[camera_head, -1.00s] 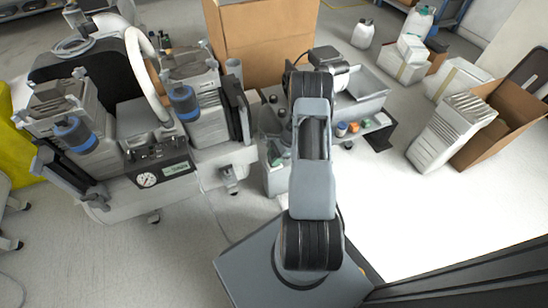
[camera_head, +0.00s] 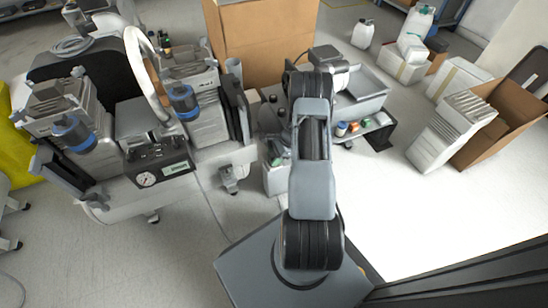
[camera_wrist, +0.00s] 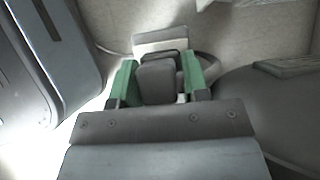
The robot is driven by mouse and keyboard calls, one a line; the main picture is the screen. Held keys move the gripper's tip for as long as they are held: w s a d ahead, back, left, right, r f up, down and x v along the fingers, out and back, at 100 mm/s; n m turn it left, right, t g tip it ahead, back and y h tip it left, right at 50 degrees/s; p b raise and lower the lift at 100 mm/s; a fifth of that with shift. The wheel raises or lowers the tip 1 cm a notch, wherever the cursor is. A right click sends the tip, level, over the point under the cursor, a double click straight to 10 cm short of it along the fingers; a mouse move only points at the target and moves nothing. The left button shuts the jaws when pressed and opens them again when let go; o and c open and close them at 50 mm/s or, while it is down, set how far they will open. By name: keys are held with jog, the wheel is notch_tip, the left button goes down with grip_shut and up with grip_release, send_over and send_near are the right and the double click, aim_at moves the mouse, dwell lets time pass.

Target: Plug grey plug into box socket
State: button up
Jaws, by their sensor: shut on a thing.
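In the wrist view my gripper (camera_wrist: 158,88) has green-padded fingers on either side of a grey plug (camera_wrist: 156,82) and is shut on it. A white block-like shape (camera_wrist: 160,42) shows just beyond the plug; I cannot tell whether it is the box socket or whether they touch. In the head view my arm reaches away from the base, and its far end hides the gripper and the plug.
A compressor unit with a pressure gauge (camera_head: 146,179) and blue-banded cylinders stands at the left. A tall cardboard box (camera_head: 262,45) is behind the arm. A shelf cart (camera_head: 362,105) with small bottles is right of it.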

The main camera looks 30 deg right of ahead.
jog(key=shift+f, duration=0.2)
jog(key=o, duration=1.5)
jog(key=shift+r, duration=0.1)
jog(key=shift+r+p, duration=2.55)
jog(key=shift+r, duration=0.9)
